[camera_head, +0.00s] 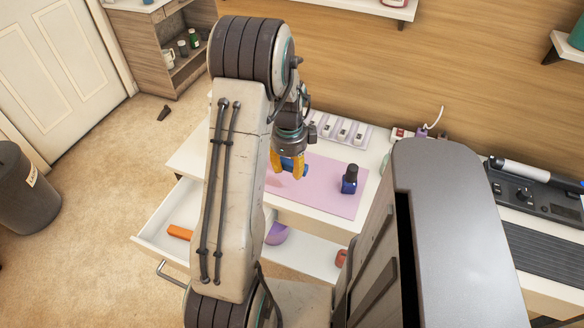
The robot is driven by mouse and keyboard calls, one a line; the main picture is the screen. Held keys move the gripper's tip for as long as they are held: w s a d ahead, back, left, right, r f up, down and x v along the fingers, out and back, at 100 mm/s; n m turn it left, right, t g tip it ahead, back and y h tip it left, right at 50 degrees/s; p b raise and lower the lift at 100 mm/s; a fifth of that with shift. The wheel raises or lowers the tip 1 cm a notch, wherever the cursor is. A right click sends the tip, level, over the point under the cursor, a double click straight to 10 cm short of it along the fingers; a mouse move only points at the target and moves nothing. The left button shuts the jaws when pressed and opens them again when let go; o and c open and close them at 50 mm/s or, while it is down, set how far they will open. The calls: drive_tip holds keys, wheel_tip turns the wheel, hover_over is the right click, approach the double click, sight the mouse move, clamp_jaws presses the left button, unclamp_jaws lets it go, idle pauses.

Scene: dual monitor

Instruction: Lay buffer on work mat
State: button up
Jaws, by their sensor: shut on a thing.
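My gripper (287,171) has yellow fingers and points down over the left part of the pink work mat (330,198). It is shut on a small blue block, which seems to be the buffer (288,164). The fingers and arm hide part of the block. I cannot tell whether it touches the mat or hangs just above it; a faint darker patch shows on the mat below. The mat lies flat on the white table.
A dark blue bottle (349,180) stands upright on the mat's right part. A white rack (343,129) stands behind the mat. An open drawer (158,226) in front holds an orange item (180,232) and a purple item (277,234). The mat's middle is clear.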

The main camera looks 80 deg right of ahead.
sight(292, 160)
drive_tip(key=d+f, duration=0.2)
drive_tip(key=d, duration=0.1)
drive_tip(key=d+f, duration=0.1)
drive_tip(key=d, duration=0.1)
drive_tip(key=shift+w+p, duration=0.1)
drive_tip(key=shift+p, duration=0.3)
drive_tip(key=shift+f+b, duration=0.75)
drive_tip(key=shift+f, duration=1.25)
drive_tip(key=shift+f, duration=0.2)
drive_tip(key=o, duration=0.8)
drive_tip(key=shift+r, duration=0.1)
